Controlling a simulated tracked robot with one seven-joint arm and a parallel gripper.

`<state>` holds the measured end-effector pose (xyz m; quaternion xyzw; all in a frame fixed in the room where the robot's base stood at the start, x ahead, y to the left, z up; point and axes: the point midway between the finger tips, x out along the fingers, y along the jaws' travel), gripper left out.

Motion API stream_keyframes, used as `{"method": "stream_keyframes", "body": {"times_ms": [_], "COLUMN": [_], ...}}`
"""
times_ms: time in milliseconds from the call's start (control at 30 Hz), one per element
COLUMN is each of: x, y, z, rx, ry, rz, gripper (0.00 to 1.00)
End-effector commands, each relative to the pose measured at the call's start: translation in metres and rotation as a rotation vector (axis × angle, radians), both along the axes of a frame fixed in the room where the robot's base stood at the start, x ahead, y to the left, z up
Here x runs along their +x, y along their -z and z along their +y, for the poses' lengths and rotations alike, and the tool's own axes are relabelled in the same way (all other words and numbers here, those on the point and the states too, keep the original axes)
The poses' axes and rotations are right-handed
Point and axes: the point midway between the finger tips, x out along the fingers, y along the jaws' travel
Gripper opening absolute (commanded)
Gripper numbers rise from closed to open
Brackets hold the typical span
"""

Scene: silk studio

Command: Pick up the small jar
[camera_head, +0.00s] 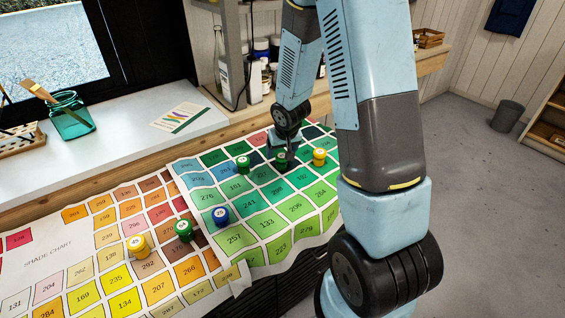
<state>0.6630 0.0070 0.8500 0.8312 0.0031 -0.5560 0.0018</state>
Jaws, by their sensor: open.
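Several small jars with numbered lids stand on the shade chart (110,235). A green jar (281,161) is directly below my gripper (284,153), whose fingers are small and partly merge with it in this view. My gripper points down and is open; I cannot tell whether its fingers are around the jar or just above it. Another green jar (243,163) is to its left and a yellow jar (319,157) to its right. A blue jar (221,216), a dark green jar (184,230) and a yellow jar (138,246) stand nearer the front. The picture does not single out one jar.
A teal glass jar (72,118) with brushes stands on the white windowsill (130,150), near a colour card (180,117). Bottles (224,78) and containers stand on the shelf behind my arm. A bin (507,116) stands on the open grey floor at right.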

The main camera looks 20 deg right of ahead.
Motion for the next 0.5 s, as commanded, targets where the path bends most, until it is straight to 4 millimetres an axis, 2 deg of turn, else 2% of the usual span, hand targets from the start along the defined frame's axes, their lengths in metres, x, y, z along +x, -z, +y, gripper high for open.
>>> {"method": "stream_keyframes", "body": {"times_ms": [267,500], "x": [0.003,0.010], "y": [0.010,0.036], "z": [-0.001,-0.004], "rx": [-0.001,-0.001], "ry": [0.000,0.000], "rz": [0.000,0.002], "gripper": [0.78,0.78]}}
